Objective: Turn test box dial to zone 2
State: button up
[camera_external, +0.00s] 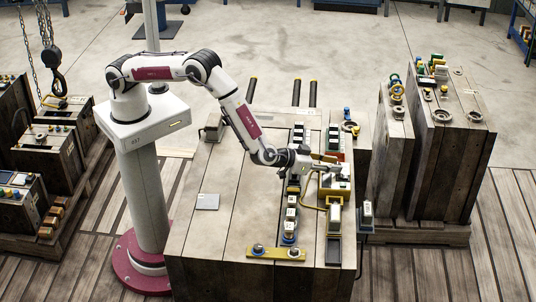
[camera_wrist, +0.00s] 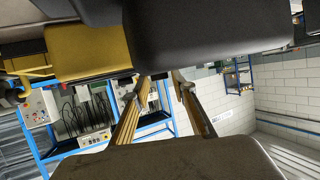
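The test box, which I take to be the yellow box (camera_external: 344,188) on the wooden mould block, sits under and beside my gripper (camera_external: 338,171) in the external view. My arm reaches to it from the left, with the gripper held almost level. In the wrist view a yellow face (camera_wrist: 95,55) and a dark grey body fill the top, close to the camera. My gripper's two fingers (camera_wrist: 159,80) point away with a gap between them, and nothing shows held there. I cannot make out the dial or its zone marks; contact with the box cannot be told.
The block top (camera_external: 235,170) carries a row of connectors (camera_external: 293,190), a yellow bar (camera_external: 276,253) and a grey plate (camera_external: 207,201). A yellow cable runs near the box. Tall mould blocks (camera_external: 450,150) stand to the right. The block's left part is mostly clear.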

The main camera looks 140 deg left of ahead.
grip_shut()
jog(key=shift+s+a+m+t+h, duration=0.15)
jog(key=shift+m+t+h, duration=0.1)
jog(key=shift+m+t, duration=0.3)
jog(key=shift+s+m+t+h, duration=0.1)
jog(key=shift+m+t+h, duration=0.15)
jog(key=shift+m+t, duration=0.3)
jog(key=shift+s+m+t+h, duration=0.1)
jog(key=shift+m+t+h, duration=0.3)
jog(key=shift+m+t, duration=0.15)
jog(key=shift+a+m+t+h, duration=0.15)
jog(key=shift+m+t+h, duration=0.15)
jog(key=shift+m+t, duration=0.2)
jog(key=shift+s+m+t+h, duration=0.15)
jog(key=shift+m+t+h, duration=0.3)
jog(key=shift+h, duration=0.15)
jog(key=shift+a+m+t+h, duration=0.15)
jog(key=shift+m+t+h, duration=0.25)
jog(key=shift+m, duration=0.1)
jog(key=shift+m+t+h, duration=0.4)
jog(key=shift+m+h, duration=0.1)
jog(key=shift+m, duration=0.1)
